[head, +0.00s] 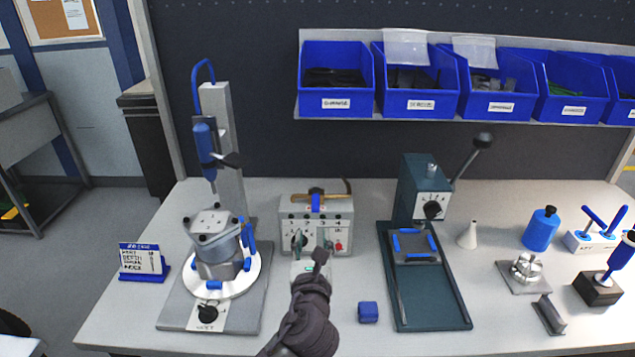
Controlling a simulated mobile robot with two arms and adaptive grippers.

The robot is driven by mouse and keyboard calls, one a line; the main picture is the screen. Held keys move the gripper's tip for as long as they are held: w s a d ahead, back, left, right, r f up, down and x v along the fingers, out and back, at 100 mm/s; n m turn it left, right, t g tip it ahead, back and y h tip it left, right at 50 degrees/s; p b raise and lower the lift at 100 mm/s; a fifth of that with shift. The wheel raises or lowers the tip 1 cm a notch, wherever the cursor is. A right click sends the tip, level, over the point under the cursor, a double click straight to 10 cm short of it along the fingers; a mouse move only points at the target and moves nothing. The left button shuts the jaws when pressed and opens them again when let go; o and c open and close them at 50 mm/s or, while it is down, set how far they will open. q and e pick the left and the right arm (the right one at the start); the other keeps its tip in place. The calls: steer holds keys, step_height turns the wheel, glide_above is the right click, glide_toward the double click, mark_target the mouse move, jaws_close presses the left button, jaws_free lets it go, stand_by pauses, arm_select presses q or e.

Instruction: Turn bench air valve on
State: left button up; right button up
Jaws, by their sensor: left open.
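A grey control box (290,212) stands at the middle back of the bench, with numbered marks, dark knobs and a red button on its front. A brass pipe-like fitting (299,196) with a blue lever (316,203) pointing down lies across its top; this looks like the bench air valve. My left gripper (321,256) is open, in front of the box's lower front, below the blue lever and apart from it. It hides part of the box's lower front, and the view does not show whether it touches a knob. My right gripper is not in view.
Left of the box is a press stand (172,318) with a round housing (218,262). Right of it is a dark green lever fixture (456,312). A small blue block (368,312) lies near the front. Blue bins (336,103) hang above. Bench between box and green fixture is clear.

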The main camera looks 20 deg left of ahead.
arm_select(q)
steer(key=w+r, duration=0.1)
steer(key=w, duration=0.1)
steer(key=p, duration=0.1)
glide_toward(316, 193)
steer(key=shift+w+a+m, duration=0.15)
steer(key=shift+w+m, duration=0.05)
steer(key=shift+w, duration=0.35)
steer(key=shift+w+a+m, duration=0.15)
steer(key=shift+w+m, duration=0.05)
steer(key=shift+w, duration=0.35)
steer(key=x, duration=0.6)
steer(key=shift+w+a, duration=0.1)
steer(key=shift+w, duration=0.15)
steer(key=shift+w+a+f, duration=0.1)
steer(key=shift+w, duration=0.2)
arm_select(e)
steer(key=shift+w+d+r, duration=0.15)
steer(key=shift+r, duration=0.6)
arm_select(q)
jaws_close()
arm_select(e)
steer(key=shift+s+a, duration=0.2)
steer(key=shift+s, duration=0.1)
